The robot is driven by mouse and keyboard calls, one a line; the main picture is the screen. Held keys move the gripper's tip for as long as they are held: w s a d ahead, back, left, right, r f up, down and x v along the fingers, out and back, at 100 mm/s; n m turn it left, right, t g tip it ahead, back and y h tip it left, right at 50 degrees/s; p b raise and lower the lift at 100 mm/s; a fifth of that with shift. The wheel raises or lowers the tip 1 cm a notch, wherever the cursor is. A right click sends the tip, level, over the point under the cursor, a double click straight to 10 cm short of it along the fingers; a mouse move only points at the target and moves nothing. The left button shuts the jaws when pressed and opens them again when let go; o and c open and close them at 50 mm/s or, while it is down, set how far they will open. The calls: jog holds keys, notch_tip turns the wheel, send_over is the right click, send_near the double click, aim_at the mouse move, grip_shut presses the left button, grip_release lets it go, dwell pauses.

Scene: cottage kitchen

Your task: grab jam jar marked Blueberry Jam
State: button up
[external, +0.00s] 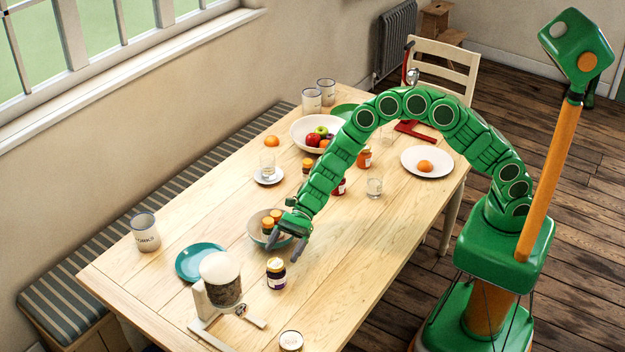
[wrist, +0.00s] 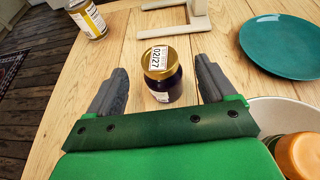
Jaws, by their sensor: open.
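A dark purple jar with a gold lid (external: 276,274) stands upright on the table, in front of my gripper (external: 287,249). In the wrist view the same jar (wrist: 163,82) shows between my two grey fingers, with a gap on each side. Its lid carries a white sticker reading 02/27. Its side label is mostly turned away and I cannot read a jam name on it. My gripper is open and empty. Other jars stand in a bowl (external: 254,236) beside my gripper, and a red jar (external: 340,188) and an orange jar (external: 365,157) stand farther back.
A teal plate (external: 192,265) and a cream scale-like device (external: 207,309) lie close to the dark jar. A can with a white and yellow label (wrist: 86,18) stands at the table edge. The fruit bowl (external: 300,133) is farther back. Bare wood lies right of the jar.

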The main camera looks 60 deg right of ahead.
aim_at(278, 259)
jog(key=shift+x, duration=3.7)
jog(key=shift+f, duration=0.15)
jog(key=c, duration=1.4)
